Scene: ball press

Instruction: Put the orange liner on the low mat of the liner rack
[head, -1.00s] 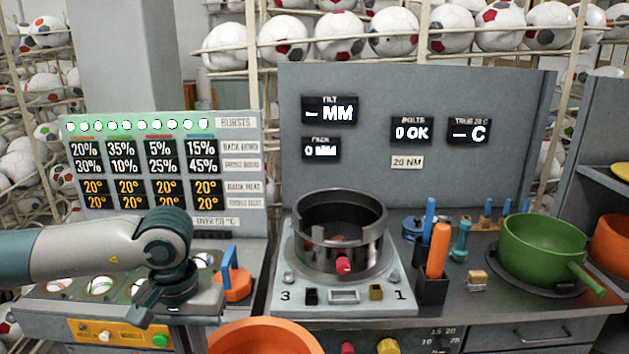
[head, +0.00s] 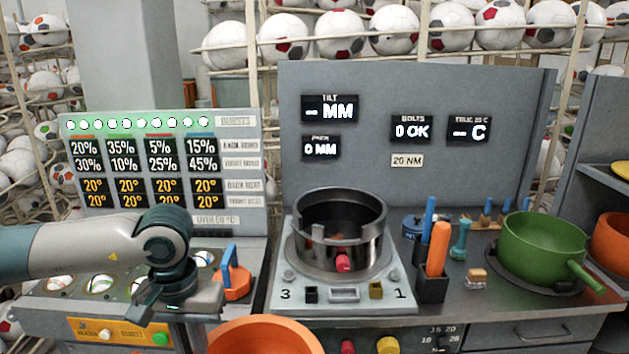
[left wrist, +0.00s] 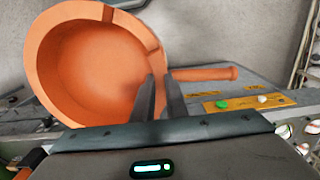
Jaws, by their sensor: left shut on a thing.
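The orange liner (head: 265,332) is a round, pan-like vessel at the bottom edge of the head view, partly cut off. In the left wrist view the orange liner (left wrist: 95,65) is tilted, its open side and inner wall facing the camera, with a straight handle to the right. My left gripper (left wrist: 160,97) is shut on it near its rim and handle; the exact contact is hard to see. Grey shelving (head: 590,172) at the right edge may be the liner rack; its low mat cannot be made out. My right gripper is not in view.
A green pot (head: 545,250) sits on a dark round mat on the right bench. Another orange vessel (head: 612,238) is at the right shelving. A metal press ring (head: 340,235) stands mid-bench, with an orange-handled tool (head: 438,250) in a black holder beside it.

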